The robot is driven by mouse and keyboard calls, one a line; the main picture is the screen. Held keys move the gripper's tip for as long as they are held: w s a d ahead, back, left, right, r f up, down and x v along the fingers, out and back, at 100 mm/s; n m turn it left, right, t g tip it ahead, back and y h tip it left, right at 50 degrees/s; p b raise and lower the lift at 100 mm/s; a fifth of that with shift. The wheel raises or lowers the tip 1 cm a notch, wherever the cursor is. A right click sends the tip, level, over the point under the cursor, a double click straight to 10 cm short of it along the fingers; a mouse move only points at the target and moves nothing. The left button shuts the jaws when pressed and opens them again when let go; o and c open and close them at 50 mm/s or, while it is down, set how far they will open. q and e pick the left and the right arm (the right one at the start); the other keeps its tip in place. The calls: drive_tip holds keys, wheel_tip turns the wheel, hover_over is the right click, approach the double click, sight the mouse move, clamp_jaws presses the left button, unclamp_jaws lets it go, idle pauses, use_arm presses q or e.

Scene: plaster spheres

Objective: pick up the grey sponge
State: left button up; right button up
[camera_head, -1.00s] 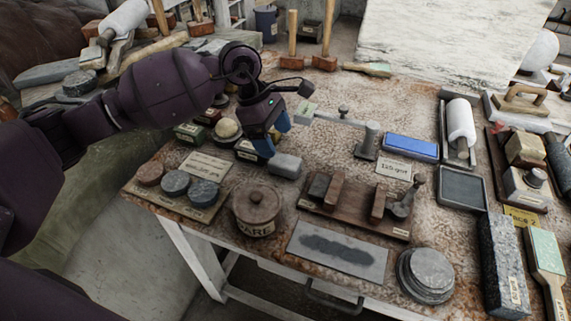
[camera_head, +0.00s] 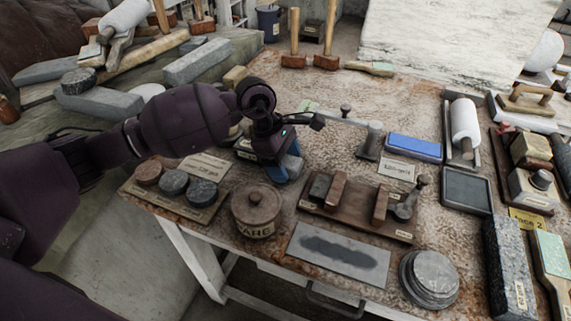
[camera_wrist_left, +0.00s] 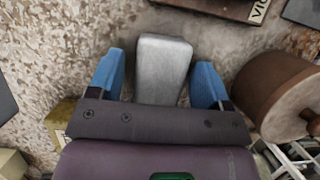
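The grey sponge (camera_wrist_left: 163,68) is a small pale grey block with rounded edges, lying on the stained tabletop in the left wrist view. My left gripper (camera_wrist_left: 158,78) is open, with one blue finger on each side of the sponge. A gap shows between each finger and the sponge. In the head view my left gripper (camera_head: 283,168) points down at the table behind the lidded pot, and its fingers and wrist mostly hide the sponge there. My right gripper is not in view.
A lidded round pot (camera_head: 256,212) stands just in front of the gripper. A wooden rack (camera_head: 340,221) with small blocks is to its right. A board with round discs (camera_head: 175,183) lies to the left. A blue block (camera_head: 413,147) lies farther right.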

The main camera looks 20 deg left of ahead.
sight(285, 160)
use_arm(q)
drive_tip(key=c, duration=0.8)
wheel_tip(285, 160, up, 20)
drive_tip(key=p, duration=0.2)
